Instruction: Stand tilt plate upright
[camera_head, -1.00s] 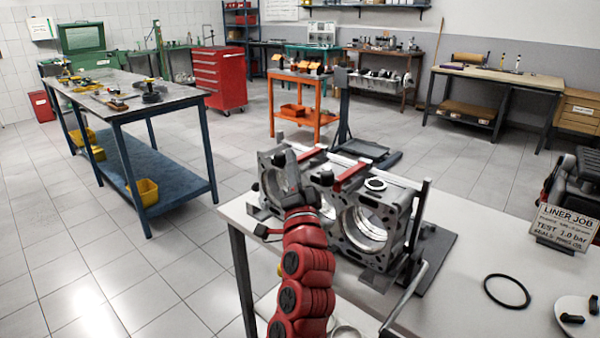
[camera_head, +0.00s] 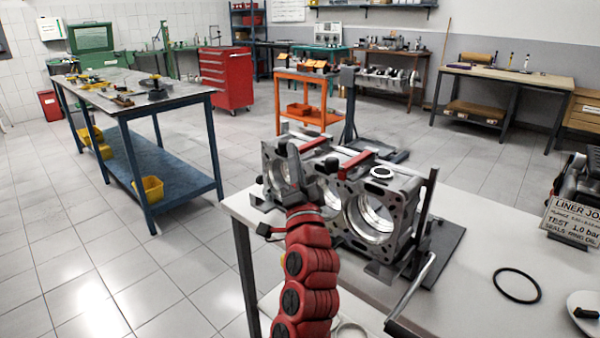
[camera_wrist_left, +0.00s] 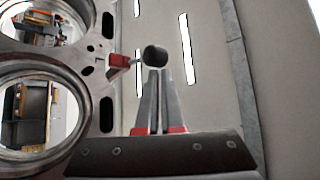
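The grey engine block (camera_head: 408,200) stands upright on the bench, its round bores facing sideways. A dark plate (camera_head: 448,248) lies under and behind it; the tilt plate itself is mostly hidden by the block. My left gripper (camera_head: 296,172) is at the block's near left end. In the left wrist view its two fingers (camera_wrist_left: 158,76) are close together, with only a narrow gap. A black knob (camera_wrist_left: 154,55) sits right at their tips, beside a red clamp piece (camera_wrist_left: 119,62). I cannot tell whether the fingers pinch anything there. My right gripper is out of view.
A lever with a dark grip (camera_head: 412,292) reaches toward the bench's front edge. A black ring (camera_head: 516,286) and a sign (camera_head: 573,221) are on the bench to the right. The bench (camera_head: 465,300) is clear between the lever and the ring. A blue-legged table (camera_head: 180,185) stands left.

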